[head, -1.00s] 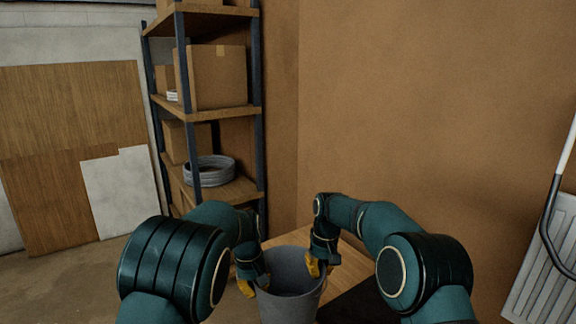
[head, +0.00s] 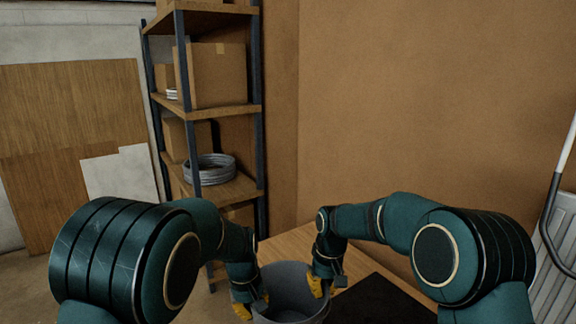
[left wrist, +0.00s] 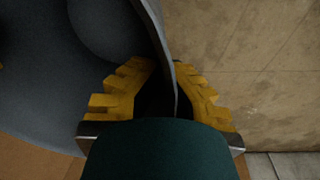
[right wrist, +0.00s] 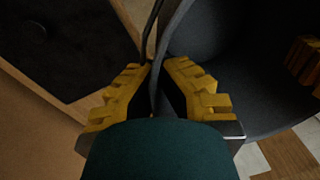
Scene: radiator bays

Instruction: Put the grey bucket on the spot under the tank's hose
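The grey bucket (head: 290,276) is at the bottom middle of the head view, between my two grippers, its lower part cut off by the frame. My left gripper (head: 250,300) is shut on its left rim; in the left wrist view its yellow fingers sit on both sides of the bucket wall (left wrist: 168,50). My right gripper (head: 321,286) is shut on the far right rim; the right wrist view shows the wall (right wrist: 156,75) between its fingers. The tank, its hose and the spot under it cannot be made out.
A wooden surface (head: 290,243) with a black mat (head: 378,302) lies behind and right of the bucket. A shelf rack (head: 208,112) with boxes and a coil (head: 210,170) stands at back left. A white radiator (head: 556,245) with a white-and-black pole (head: 556,185) is at far right.

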